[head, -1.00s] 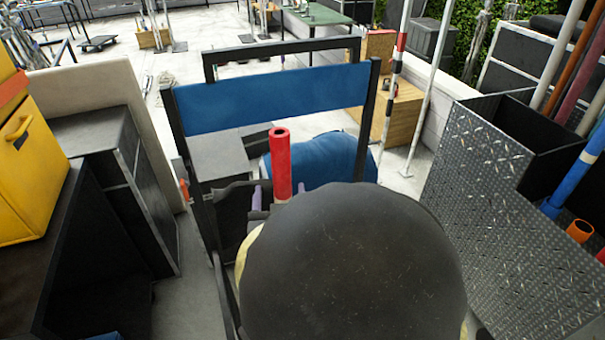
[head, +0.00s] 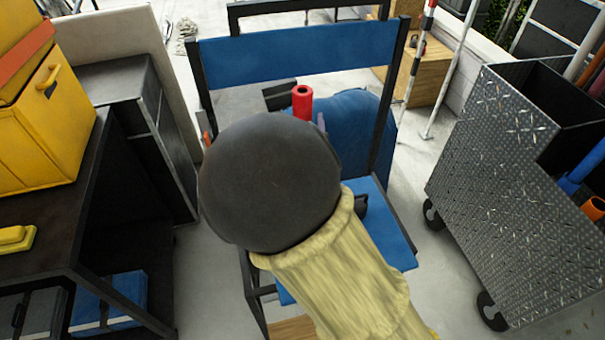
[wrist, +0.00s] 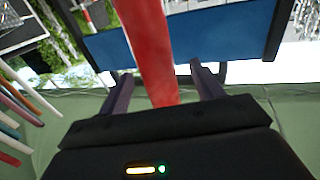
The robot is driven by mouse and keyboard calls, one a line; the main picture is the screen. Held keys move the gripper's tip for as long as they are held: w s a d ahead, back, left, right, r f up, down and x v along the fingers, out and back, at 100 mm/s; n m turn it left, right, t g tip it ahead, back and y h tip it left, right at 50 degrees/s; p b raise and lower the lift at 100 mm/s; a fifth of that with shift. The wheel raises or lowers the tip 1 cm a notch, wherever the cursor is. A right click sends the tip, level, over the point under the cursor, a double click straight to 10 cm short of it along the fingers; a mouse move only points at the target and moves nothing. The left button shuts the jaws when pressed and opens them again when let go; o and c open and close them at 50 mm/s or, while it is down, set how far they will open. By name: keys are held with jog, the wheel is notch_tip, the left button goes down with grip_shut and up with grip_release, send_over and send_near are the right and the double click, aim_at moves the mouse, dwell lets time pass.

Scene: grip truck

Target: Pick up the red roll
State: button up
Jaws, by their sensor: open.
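The red roll (head: 302,101) stands up beyond the dark rounded part of my arm in the head view, and only its top shows there. It sits in front of the blue back strip of a folding chair (head: 297,55). In the wrist view the red roll (wrist: 150,45) runs from the top edge down between the two fingers of my gripper (wrist: 160,76). The fingers are open, with a visible gap on each side of the roll. My arm hides the roll's lower part and most of the gripper in the head view.
A yellow case (head: 40,130) stands on a dark shelf at the left. A diamond-plate metal cart (head: 510,190) on casters stands at the right. A wooden box (head: 420,70) and poles are behind the chair. Grey floor is clear between the chair and the cart.

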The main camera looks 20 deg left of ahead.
jog(key=p+x, duration=0.3)
jog(key=x, duration=0.2)
jog(key=shift+w+d+f, duration=0.15)
dwell(0.4)
grip_shut()
